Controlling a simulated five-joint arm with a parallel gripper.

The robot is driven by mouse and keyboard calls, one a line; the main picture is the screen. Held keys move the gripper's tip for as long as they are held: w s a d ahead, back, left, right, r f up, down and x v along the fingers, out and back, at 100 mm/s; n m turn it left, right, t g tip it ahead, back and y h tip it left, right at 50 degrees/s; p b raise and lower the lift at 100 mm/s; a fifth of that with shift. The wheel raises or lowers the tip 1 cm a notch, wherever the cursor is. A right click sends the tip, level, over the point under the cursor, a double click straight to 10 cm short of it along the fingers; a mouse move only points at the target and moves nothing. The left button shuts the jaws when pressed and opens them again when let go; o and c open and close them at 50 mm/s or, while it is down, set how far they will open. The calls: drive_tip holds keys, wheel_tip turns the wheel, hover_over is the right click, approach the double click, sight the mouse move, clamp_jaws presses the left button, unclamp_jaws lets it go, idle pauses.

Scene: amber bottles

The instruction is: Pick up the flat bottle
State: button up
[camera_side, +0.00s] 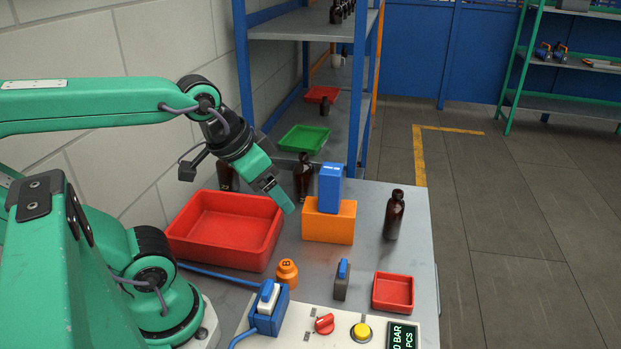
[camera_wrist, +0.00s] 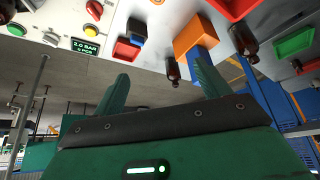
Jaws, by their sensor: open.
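Several dark amber bottles stand upright on the grey table; I cannot tell for certain which is the flat one. One bottle (camera_side: 394,216) stands alone at the right in the side view. Another bottle (camera_side: 304,178) stands behind the orange block, and one (camera_side: 225,178) is partly hidden behind the red bin. The wrist view shows one bottle (camera_wrist: 172,68) in the gap between my fingers, some way beyond them, and another bottle (camera_wrist: 243,38) right of them. My gripper (camera_side: 284,202) is open and empty, tilted down above the table by the bin; its fingers show in the wrist view (camera_wrist: 163,82).
A large red bin (camera_side: 225,249) stands on the left. An orange block (camera_side: 328,228) with a blue block (camera_side: 330,186) on it stands mid-table. A shelf stands behind.

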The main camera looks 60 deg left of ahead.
drive_tip(key=shift+o, duration=1.1)
drive_tip(key=shift+w, duration=0.1)
drive_tip(key=m+g, duration=0.4)
drive_tip(key=m, duration=0.3)
hover_over(400, 192)
drive_tip(key=s, duration=0.8)
drive_tip(key=f, duration=0.1)
drive_tip(key=w+f+m, duration=0.1)
drive_tip(key=w+f, duration=0.1)
drive_tip(key=f, duration=0.1)
drive_tip(key=w+f+m+g, duration=0.1)
drive_tip(key=w+f, duration=0.1)
drive_tip(key=w, duration=0.1)
drive_tip(key=w+f, duration=0.2)
drive_tip(key=f, duration=0.1)
drive_tip(key=shift+w+f+m+g, duration=0.3)
drive_tip(key=shift+f+m, duration=0.05)
drive_tip(key=shift+m, duration=0.05)
drive_tip(key=shift+w+f, duration=0.2)
drive_tip(key=shift+f, duration=0.1)
